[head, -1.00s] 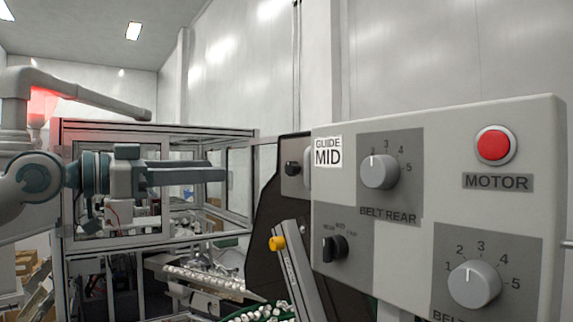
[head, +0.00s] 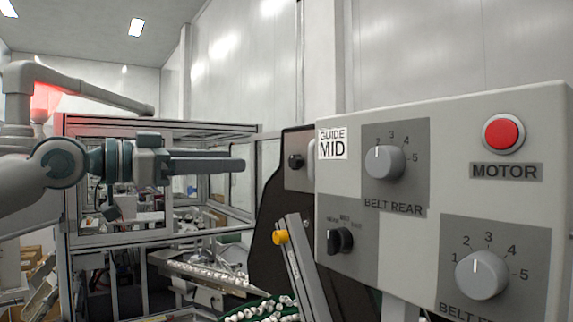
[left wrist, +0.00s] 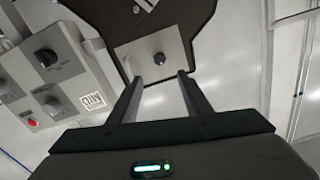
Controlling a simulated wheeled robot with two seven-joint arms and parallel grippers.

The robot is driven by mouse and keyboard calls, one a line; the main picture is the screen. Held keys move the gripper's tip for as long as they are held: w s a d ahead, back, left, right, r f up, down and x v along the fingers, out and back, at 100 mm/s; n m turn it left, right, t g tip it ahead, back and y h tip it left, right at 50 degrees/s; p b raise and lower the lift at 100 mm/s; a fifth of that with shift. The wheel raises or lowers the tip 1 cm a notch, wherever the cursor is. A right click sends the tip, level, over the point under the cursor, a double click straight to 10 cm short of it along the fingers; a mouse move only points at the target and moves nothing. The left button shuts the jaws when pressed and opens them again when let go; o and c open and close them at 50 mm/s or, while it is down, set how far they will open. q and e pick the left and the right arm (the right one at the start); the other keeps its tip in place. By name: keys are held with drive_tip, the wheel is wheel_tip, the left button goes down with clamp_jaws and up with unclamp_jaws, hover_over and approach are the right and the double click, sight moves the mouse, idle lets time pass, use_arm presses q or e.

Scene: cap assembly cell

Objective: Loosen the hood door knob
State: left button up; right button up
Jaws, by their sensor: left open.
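A small black knob (head: 296,160) sits on a grey plate (head: 299,178) fixed to a dark panel, left of the control box in the head view. It is the likely hood door knob. In the left wrist view the knob (left wrist: 160,58) lies straight ahead, just beyond the gap between the fingertips. My left gripper (head: 240,165) is open and empty, pointing right at about the knob's height, with a clear gap to it. The left gripper's two fingers (left wrist: 160,77) also show in the left wrist view, spread apart. My right gripper is not in view.
A grey control box (head: 450,180) with dials and a red motor button (head: 503,134) fills the right side. A yellow knob (head: 280,237) on a slanted metal bar (head: 303,265) stands below. A framed cell (head: 160,232) and a conveyor with small parts (head: 205,275) lie behind.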

sight(292, 161)
use_arm(q)
drive_tip(key=x, duration=1.3)
drive_tip(key=shift+r, duration=0.1)
drive_tip(key=shift+w+d, duration=0.3)
drive_tip(key=shift+d, duration=0.2)
drive_tip(key=c, duration=1)
drive_tip(key=shift+c, duration=0.2)
